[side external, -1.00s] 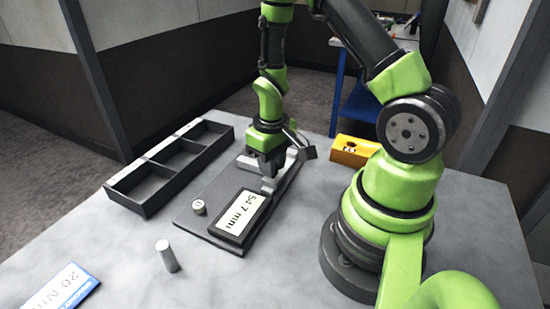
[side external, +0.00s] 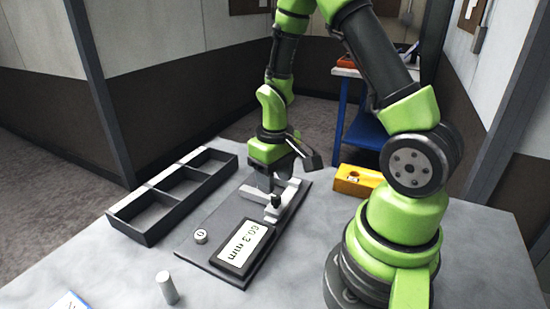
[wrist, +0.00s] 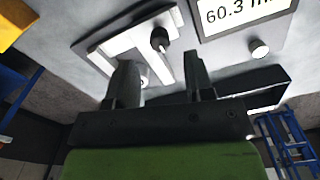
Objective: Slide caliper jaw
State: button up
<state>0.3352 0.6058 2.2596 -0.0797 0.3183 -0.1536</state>
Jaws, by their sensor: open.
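The caliper (side external: 289,193) is a pale metal frame on a dark grey base plate (side external: 215,222); it also shows in the wrist view (wrist: 113,54). A dark knob (wrist: 160,38) stands on its jaw part and also shows in the side view (side external: 277,201). The display (side external: 244,247) on the plate reads 60.3 mm; the wrist view shows part of it (wrist: 245,14). My gripper (wrist: 162,72) points down over the caliper, its two fingers apart. The knob appears between the fingertip lines in the wrist view; I cannot tell whether a finger touches it.
A round button (side external: 200,236) sits on the plate left of the display. A dark three-compartment tray (side external: 143,237) lies at the left, empty. A small grey cylinder (side external: 166,287) stands at the front. A yellow-orange block (side external: 356,181) lies right of the caliper, near my arm's base.

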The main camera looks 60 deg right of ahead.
notch_tip(320, 180, up, 6)
jog(key=shift+f, duration=0.1)
dwell(0.4)
jog(key=s+a+r+t+y, duration=0.1)
jog(key=s+a+r+t, duration=0.2)
jog(key=r, duration=0.5)
jog(key=s+a+r+m+t+y, duration=0.1)
jog(key=s+a+r+t, duration=0.3)
jog(key=s+a+r, duration=0.2)
jog(key=shift+a+r, duration=0.95)
